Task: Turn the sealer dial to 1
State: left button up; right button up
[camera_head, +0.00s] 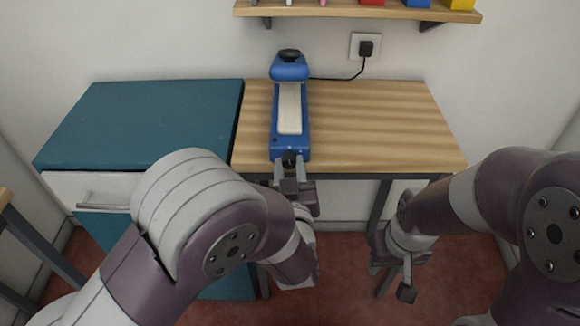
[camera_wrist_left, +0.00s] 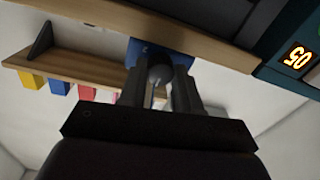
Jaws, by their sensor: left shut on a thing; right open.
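The blue sealer (camera_head: 290,110) stands on the wooden counter, with its long pale strip facing up and a black knob on its raised far end. Its small black dial (camera_head: 289,159) is on the near end, at the counter's front edge. My left gripper (camera_head: 290,172) is shut on the dial; in the left wrist view the dial (camera_wrist_left: 160,72) sits between the two fingers (camera_wrist_left: 160,92). The dial's markings and setting cannot be read. My right gripper (camera_head: 405,275) is open and empty, low in front of the counter at the right.
A wooden counter (camera_head: 380,125) has clear room right of the sealer. A teal cabinet (camera_head: 150,120) with a drawer stands at the left. A shelf (camera_head: 350,10) with coloured items hangs above. A cord runs to a wall socket (camera_head: 365,46).

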pick_arm(q)
jog(key=m+p, duration=0.5)
jog(key=shift+r+m, duration=0.2)
jog(key=shift+m, duration=0.1)
jog(key=m+p, duration=0.2)
jog(key=m, duration=0.1)
jog(key=shift+f, duration=0.1)
jog(key=shift+f+m+h+p, duration=0.15)
jog(key=shift+m+h+p, duration=0.15)
jog(key=shift+m+p, duration=1.15)
jog(key=shift+m, duration=0.35)
jog(key=o, duration=1.1)
jog(key=shift+c, duration=0.2)
